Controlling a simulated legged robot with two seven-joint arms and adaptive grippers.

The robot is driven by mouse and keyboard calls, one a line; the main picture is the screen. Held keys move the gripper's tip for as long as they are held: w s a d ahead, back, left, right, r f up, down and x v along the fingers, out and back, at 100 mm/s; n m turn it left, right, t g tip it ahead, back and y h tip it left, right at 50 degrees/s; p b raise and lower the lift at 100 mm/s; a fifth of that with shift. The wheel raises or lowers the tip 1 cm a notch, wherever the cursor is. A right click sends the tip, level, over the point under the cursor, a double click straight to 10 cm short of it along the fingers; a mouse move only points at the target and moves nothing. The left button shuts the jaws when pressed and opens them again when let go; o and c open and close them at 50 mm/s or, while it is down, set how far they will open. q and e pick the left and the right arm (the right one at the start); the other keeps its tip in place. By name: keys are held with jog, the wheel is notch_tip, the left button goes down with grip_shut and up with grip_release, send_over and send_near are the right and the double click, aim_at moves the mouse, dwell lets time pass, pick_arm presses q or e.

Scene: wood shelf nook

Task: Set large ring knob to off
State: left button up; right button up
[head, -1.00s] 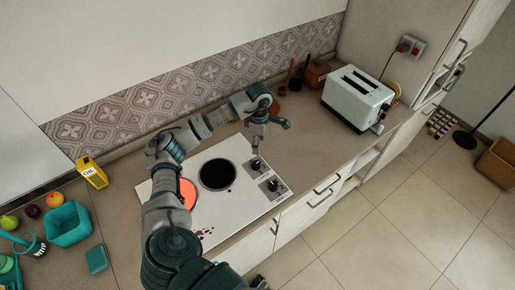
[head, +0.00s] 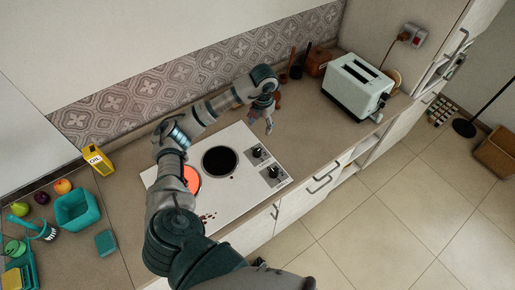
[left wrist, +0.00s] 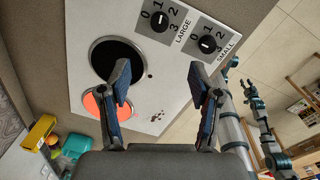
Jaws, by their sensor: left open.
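The white cooktop (head: 222,198) has a black ring (head: 219,161) and a glowing orange ring (head: 192,180). The knob marked LARGE (left wrist: 160,21) and the knob marked SMALL (left wrist: 208,44) are black with 0–3 dials in the left wrist view. In the head view the large knob (head: 258,152) is the farther one and the small knob (head: 274,171) the nearer. I cannot read the large knob's setting surely. My left gripper (head: 262,123) is open and empty, beyond the large knob and apart from it. Its fingers (left wrist: 160,88) show wide apart in the wrist view.
A toaster (head: 357,86) stands on the counter at the right. A yellow oil box (head: 97,160), a teal bin (head: 77,209) and fruit are at the left. Bare counter (head: 310,125) lies between cooktop and toaster. Part of my right arm (left wrist: 232,130) shows in the wrist view.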

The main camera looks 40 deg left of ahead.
aim_at(257, 151)
pick_arm(q)
jog(key=f, duration=0.5)
jog(key=f+p, duration=0.1)
jog(key=f, duration=0.5)
jog(key=a+f, duration=0.1)
jog(key=f, duration=0.5)
jog(key=shift+s+f, duration=0.1)
jog(key=shift+f, duration=0.05)
jog(key=c, duration=1.1)
